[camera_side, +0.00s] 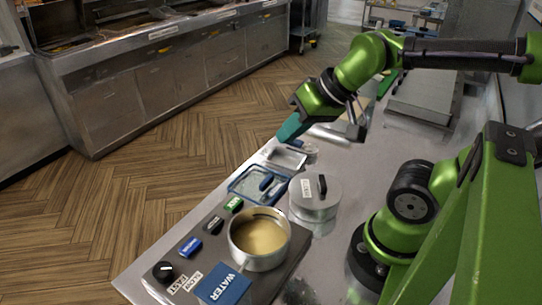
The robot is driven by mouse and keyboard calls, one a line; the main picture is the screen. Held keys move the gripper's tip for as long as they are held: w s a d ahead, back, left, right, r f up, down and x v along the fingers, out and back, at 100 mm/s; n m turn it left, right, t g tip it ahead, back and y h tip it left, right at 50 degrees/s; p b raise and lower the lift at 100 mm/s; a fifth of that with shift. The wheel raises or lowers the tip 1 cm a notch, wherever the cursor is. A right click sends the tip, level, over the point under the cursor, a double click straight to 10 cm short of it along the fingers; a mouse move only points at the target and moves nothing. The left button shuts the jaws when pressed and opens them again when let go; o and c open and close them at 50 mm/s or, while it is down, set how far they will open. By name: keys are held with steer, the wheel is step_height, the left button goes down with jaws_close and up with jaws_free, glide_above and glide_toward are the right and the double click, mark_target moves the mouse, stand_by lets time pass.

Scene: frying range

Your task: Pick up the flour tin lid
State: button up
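A round silver tin (314,212) stands on the counter right of the pan, with a small white label whose text is too small to read. A flat lid (329,198) with an upright black handle (322,184) sits on top of it. I take this to be the flour tin lid. My gripper (287,132) is in the air above and beyond the tin, apart from the lid, with its teal fingers angled down to the left. The fingers show from the side, so their gap is hidden. Nothing is visibly held.
A pan of beige contents (261,236) stands on a dark panel, beside a blue WATER box (224,286) and several small labelled blocks. A blue-rimmed tray (238,189) lies left of the tin. The counter right of the tin is mostly clear up to my base.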

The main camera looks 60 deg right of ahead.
steer(key=shift+o, duration=1.2)
steer(key=shift+s+a+r, duration=0.15)
steer(key=shift+a+r, duration=0.05)
steer(key=shift+a, duration=0.2)
steer(key=o, duration=0.5)
steer(key=shift+d, duration=0.1)
steer(key=m+g, duration=0.7)
steer(key=g, duration=0.1)
glide_above(323, 181)
steer(key=d, duration=0.1)
steer(key=shift+h, duration=0.3)
step_height(323, 181, down, 12)
steer(key=shift+f, duration=0.25)
steer(key=shift+a+f, duration=0.2)
steer(key=shift+f, duration=1.25)
steer(key=shift+a+f, duration=0.2)
steer(key=shift+f, duration=1.2)
